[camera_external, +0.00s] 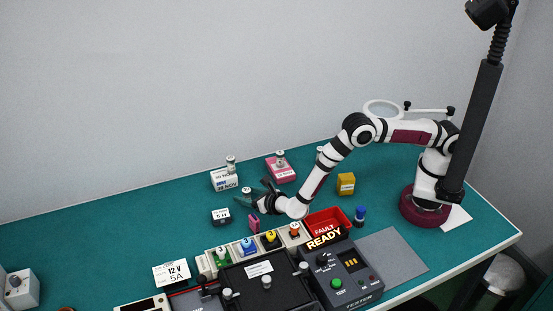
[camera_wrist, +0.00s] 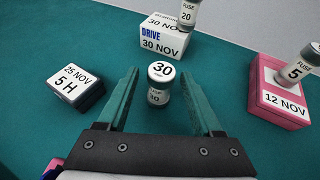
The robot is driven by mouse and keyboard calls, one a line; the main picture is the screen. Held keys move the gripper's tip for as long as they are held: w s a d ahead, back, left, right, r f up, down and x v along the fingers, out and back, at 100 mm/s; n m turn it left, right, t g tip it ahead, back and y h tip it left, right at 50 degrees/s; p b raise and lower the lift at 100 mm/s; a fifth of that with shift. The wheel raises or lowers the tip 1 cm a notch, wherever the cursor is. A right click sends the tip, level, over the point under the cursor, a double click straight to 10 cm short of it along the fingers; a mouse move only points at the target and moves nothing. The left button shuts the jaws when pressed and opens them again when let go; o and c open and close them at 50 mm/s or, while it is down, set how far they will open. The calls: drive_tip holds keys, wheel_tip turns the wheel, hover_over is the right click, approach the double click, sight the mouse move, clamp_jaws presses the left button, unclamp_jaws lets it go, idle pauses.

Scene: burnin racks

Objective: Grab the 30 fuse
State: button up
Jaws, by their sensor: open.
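The 30 fuse (camera_wrist: 160,84) is a small silver and white cylinder with "30" on its top cap and side. It stands upright on the green table in the wrist view. My gripper (camera_wrist: 160,84) is open, with one green finger on each side of the fuse and visible gaps between. In the external view, the fuse (camera_external: 247,191) shows by my gripper (camera_external: 256,197), and its lower part is hard to make out.
A white DRIVE box (camera_wrist: 166,40) with the 20 fuse (camera_wrist: 187,14) stands behind. A pink box (camera_wrist: 279,97) with the 5 fuse (camera_wrist: 300,66) is right. A black 5 H block (camera_wrist: 76,88) is left. A red FAULT bin (camera_external: 327,222) and the tester (camera_external: 345,275) lie nearer the front.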

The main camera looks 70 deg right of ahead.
drive_tip(key=shift+w+d+f, duration=0.15)
drive_tip(key=shift+w, duration=0.1)
clamp_jaws()
